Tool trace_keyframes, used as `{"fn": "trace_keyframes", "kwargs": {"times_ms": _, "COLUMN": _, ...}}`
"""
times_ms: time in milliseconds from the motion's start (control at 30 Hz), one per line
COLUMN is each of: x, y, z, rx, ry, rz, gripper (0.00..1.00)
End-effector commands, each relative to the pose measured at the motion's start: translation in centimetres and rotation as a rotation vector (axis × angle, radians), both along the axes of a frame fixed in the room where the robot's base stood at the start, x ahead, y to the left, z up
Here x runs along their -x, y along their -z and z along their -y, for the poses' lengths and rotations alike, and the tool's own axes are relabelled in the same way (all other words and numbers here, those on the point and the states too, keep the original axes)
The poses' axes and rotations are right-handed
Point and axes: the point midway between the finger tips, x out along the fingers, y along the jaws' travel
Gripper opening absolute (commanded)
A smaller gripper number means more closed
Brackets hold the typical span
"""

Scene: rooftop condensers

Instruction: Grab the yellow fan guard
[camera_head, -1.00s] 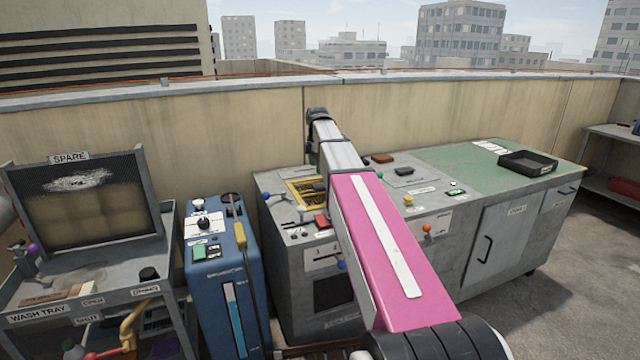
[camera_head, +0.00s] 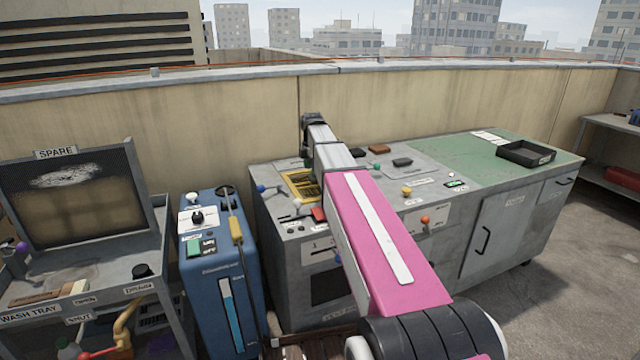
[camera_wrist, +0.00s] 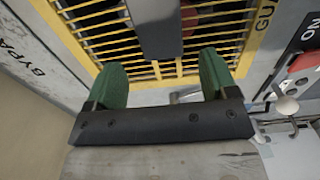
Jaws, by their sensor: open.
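The yellow fan guard (camera_head: 300,186) is a square barred grille set in the top of the grey condenser cabinet (camera_head: 285,240), partly hidden by my arm in the head view. In the wrist view the guard (camera_wrist: 90,24) fills the upper middle, with a dark grey bar across its centre. My gripper (camera_wrist: 165,72) is open, its two green fingers apart at the near edge of the guard.
A white-knobbed lever (camera_wrist: 287,106) and a red switch (camera_wrist: 302,62) are right of my gripper in the wrist view. A blue machine (camera_head: 215,265) stands left of the cabinet. A black tray (camera_head: 525,153) lies on the green top at right. A wall (camera_head: 220,130) runs behind.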

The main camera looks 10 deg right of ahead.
Motion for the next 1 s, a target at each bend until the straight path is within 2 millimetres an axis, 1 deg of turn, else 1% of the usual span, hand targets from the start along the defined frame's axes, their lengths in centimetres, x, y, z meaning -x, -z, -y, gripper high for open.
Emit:
{"fn": "trace_keyframes", "kwargs": {"times_ms": 33, "x": 0.2, "y": 0.7, "z": 0.0, "rx": 0.000, "ry": 0.000, "rz": -0.002, "gripper": 0.79}}
{"fn": "trace_keyframes", "kwargs": {"times_ms": 233, "x": 0.3, "y": 3.4, "z": 0.0, "rx": 0.000, "ry": 0.000, "rz": -0.002, "gripper": 0.79}}
{"fn": "trace_keyframes", "kwargs": {"times_ms": 333, "x": 0.3, "y": 3.9, "z": 0.0, "rx": 0.000, "ry": 0.000, "rz": -0.001, "gripper": 0.79}}
{"fn": "trace_keyframes", "kwargs": {"times_ms": 533, "x": 0.2, "y": 4.0, "z": 0.0, "rx": 0.000, "ry": 0.000, "rz": 0.000, "gripper": 0.79}}
{"fn": "trace_keyframes", "kwargs": {"times_ms": 567, "x": 0.2, "y": 4.0, "z": 0.0, "rx": 0.000, "ry": 0.000, "rz": 0.000, "gripper": 0.72}}
{"fn": "trace_keyframes", "kwargs": {"times_ms": 600, "x": 0.2, "y": 4.0, "z": 0.0, "rx": 0.000, "ry": 0.000, "rz": 0.000, "gripper": 0.59}}
{"fn": "trace_keyframes", "kwargs": {"times_ms": 667, "x": 0.2, "y": 4.0, "z": 0.0, "rx": 0.000, "ry": 0.000, "rz": 0.000, "gripper": 0.40}}
{"fn": "trace_keyframes", "kwargs": {"times_ms": 700, "x": 0.2, "y": 4.0, "z": 0.0, "rx": 0.000, "ry": 0.000, "rz": 0.000, "gripper": 0.27}}
{"fn": "trace_keyframes", "kwargs": {"times_ms": 733, "x": 0.2, "y": 4.0, "z": 0.0, "rx": 0.000, "ry": 0.000, "rz": 0.000, "gripper": 0.17}}
{"fn": "trace_keyframes", "kwargs": {"times_ms": 767, "x": 0.2, "y": 4.0, "z": 0.0, "rx": 0.000, "ry": 0.000, "rz": 0.000, "gripper": 0.12}}
{"fn": "trace_keyframes", "kwargs": {"times_ms": 1000, "x": 0.2, "y": 3.9, "z": 0.0, "rx": 0.000, "ry": 0.000, "rz": 0.000, "gripper": 0.13}}
